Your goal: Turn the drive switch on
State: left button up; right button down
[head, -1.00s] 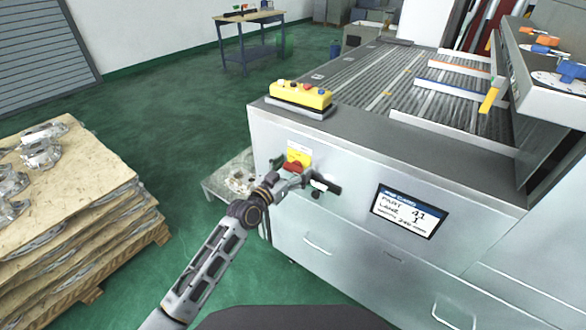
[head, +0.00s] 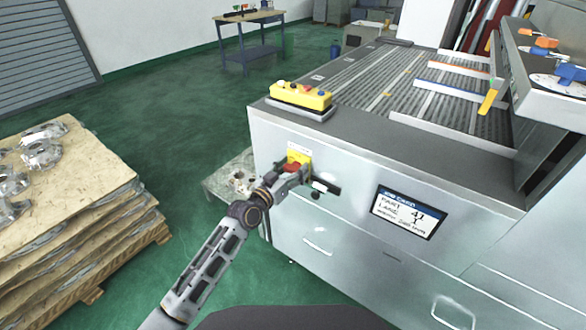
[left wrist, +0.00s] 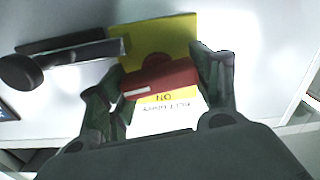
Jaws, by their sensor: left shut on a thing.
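The drive switch has a red handle (head: 290,167) on a yellow plate (head: 304,155), on the front of the grey machine near its left corner. In the left wrist view the red handle (left wrist: 158,82) lies across the yellow plate (left wrist: 172,36), slightly tilted. A white and yellow label (left wrist: 168,116) below it shows "ON" upside down. My left gripper (head: 288,178) reaches the switch from the front. In the left wrist view, the fingers of this gripper (left wrist: 160,90) are shut on the handle, one at each end. My right gripper is not in view.
A dark lever-like handle (head: 325,188) sticks out just right of the switch; it also shows in the left wrist view (left wrist: 70,45). A yellow button box (head: 300,96) stands on the machine top. A screen (head: 408,213) is further right. Stacked castings on boards (head: 75,190) stand left.

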pick_arm(q)
jog(key=n, duration=0.3)
jog(key=shift+a+p, duration=0.1)
jog(key=shift+p, duration=0.3)
jog(key=n, duration=0.3)
jog(key=shift+w, duration=0.1)
jog(key=n+p, duration=0.1)
jog(key=n, duration=0.3)
jog(key=shift+a+f+n, duration=0.1)
jog(key=shift+n, duration=0.2)
jog(key=shift+f+n, duration=0.1)
jog(key=shift+n, duration=2.1)
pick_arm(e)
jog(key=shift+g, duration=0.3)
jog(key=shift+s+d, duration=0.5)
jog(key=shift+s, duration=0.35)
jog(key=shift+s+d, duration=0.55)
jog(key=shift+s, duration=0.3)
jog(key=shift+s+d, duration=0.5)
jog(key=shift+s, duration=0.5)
pick_arm(q)
jog(key=o, duration=1)
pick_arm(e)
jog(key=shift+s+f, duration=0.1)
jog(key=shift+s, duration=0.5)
